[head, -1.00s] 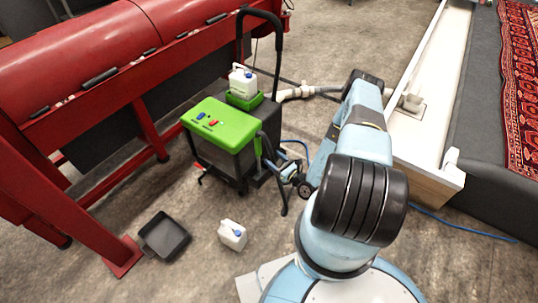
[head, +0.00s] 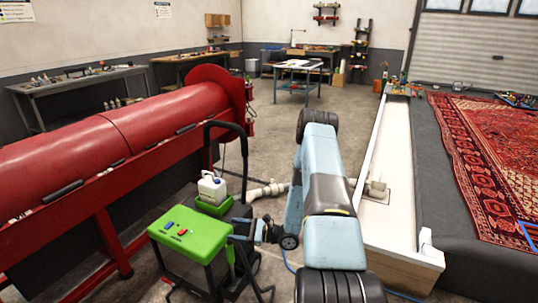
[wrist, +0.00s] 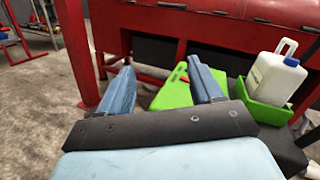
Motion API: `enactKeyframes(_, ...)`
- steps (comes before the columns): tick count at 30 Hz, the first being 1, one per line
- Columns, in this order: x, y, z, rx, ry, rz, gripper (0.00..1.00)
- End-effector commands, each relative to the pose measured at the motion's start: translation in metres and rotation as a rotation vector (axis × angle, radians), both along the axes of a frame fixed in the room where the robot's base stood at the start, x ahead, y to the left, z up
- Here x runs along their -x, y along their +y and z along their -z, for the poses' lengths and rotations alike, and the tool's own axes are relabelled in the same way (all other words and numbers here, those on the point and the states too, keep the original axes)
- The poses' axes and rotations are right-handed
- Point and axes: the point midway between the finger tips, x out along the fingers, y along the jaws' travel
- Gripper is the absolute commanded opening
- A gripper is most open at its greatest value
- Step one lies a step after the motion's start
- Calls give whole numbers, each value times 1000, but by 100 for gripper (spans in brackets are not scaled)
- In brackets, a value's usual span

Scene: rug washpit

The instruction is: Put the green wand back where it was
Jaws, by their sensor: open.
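My gripper (head: 242,230) is open beside the right edge of a cart with a green lid (head: 190,232). In the wrist view, the two blue fingers of my gripper (wrist: 160,72) stand apart with nothing between them, and the green lid (wrist: 178,92) shows beyond them. A narrow upright green piece (head: 231,258) at the cart's right side, just below my gripper, may be the green wand; it is partly hidden, and I cannot tell whether it sits in a holder. No other wand-like green thing is clear.
A white jug (head: 212,188) stands in a green tray (head: 213,207) on the cart, behind the lid. The cart's black handle (head: 226,126) rises behind it. A long red machine (head: 130,140) is at left, a white trough (head: 395,170) and red rug (head: 490,150) at right.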

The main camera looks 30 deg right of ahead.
Motion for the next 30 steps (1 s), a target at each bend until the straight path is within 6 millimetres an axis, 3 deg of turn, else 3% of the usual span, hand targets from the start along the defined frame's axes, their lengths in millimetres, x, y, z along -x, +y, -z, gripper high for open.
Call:
enactKeyframes(3, -1, 10, -41, 61, -45, -107, 65)
enactKeyframes(15, 24, 44, -154, 295, -167, -435, 65)
enactKeyframes(30, 86, 71, -267, 664, -321, -766, 65)
